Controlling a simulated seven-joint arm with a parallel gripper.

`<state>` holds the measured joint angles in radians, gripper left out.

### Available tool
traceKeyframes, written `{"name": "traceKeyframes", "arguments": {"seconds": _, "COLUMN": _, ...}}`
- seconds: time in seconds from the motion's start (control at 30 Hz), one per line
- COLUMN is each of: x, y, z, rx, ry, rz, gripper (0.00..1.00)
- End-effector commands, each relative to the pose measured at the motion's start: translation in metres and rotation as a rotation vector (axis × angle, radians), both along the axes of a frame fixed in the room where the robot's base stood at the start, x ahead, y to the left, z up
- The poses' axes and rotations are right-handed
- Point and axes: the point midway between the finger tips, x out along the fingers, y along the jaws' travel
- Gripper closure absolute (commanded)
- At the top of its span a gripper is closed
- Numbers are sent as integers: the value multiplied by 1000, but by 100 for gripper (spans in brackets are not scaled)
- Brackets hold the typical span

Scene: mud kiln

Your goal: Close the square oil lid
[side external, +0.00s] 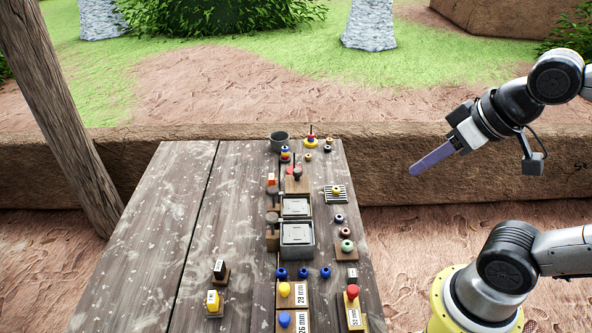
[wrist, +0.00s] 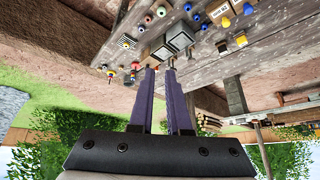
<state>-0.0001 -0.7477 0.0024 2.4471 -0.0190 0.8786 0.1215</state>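Two square grey containers stand on the table in the side view, a larger near one (side external: 298,252) and a smaller one (side external: 296,215) just behind it. Each shows a pale flat square on top; I cannot tell whether this is a lid or an open inside, or which is the oil one. They also show small at the top of the wrist view, the larger (wrist: 180,38) and the smaller (wrist: 162,53). My gripper (side external: 414,172) is up in the air to the right of the table, well apart from them. In the wrist view its purple fingers (wrist: 161,70) have a narrow empty gap.
The wooden table (side external: 170,235) is clear on its left. Brown blocks (side external: 272,232) adjoin the containers' left side. Nearby are a grey cup (side external: 279,142), a striped block (side external: 337,194), several small rings, blue knobs (side external: 304,272) and labelled blocks. A low earthen wall (side external: 420,190) runs behind.

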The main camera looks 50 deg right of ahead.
Motion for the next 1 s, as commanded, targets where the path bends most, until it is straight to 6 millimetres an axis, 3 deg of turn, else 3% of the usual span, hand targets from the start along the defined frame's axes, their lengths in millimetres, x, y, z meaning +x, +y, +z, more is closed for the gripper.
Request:
{"name": "traceKeyframes", "arguments": {"seconds": 0.1, "x": 35, "y": -5, "z": 32, "rx": 23, "ry": -49, "rz": -75, "gripper": 100}}
{"name": "traceKeyframes", "arguments": {"seconds": 0.23, "x": 79, "y": -12, "z": 56, "rx": 44, "ry": -69, "rz": -150, "gripper": 100}}
{"name": "traceKeyframes", "arguments": {"seconds": 0.4, "x": 149, "y": -22, "z": 71, "rx": 64, "ry": -69, "rz": -241, "gripper": 100}}
{"name": "traceKeyframes", "arguments": {"seconds": 0.5, "x": 195, "y": -30, "z": 69, "rx": 72, "ry": -58, "rz": -293, "gripper": 100}}
{"name": "traceKeyframes", "arguments": {"seconds": 0.67, "x": 266, "y": -43, "z": 46, "rx": 78, "ry": -26, "rz": -364, "gripper": 100}}
{"name": "traceKeyframes", "arguments": {"seconds": 0.77, "x": 306, "y": -52, "z": 19, "rx": 74, "ry": 4, "rz": -398, "gripper": 100}}
{"name": "traceKeyframes", "arguments": {"seconds": 0.9, "x": 352, "y": -64, "z": -31, "rx": 63, "ry": 61, "rz": -432, "gripper": 100}}
{"name": "traceKeyframes", "arguments": {"seconds": 1.0, "x": 372, "y": -71, "z": -71, "rx": 47, "ry": 111, "rz": -439, "gripper": 100}}
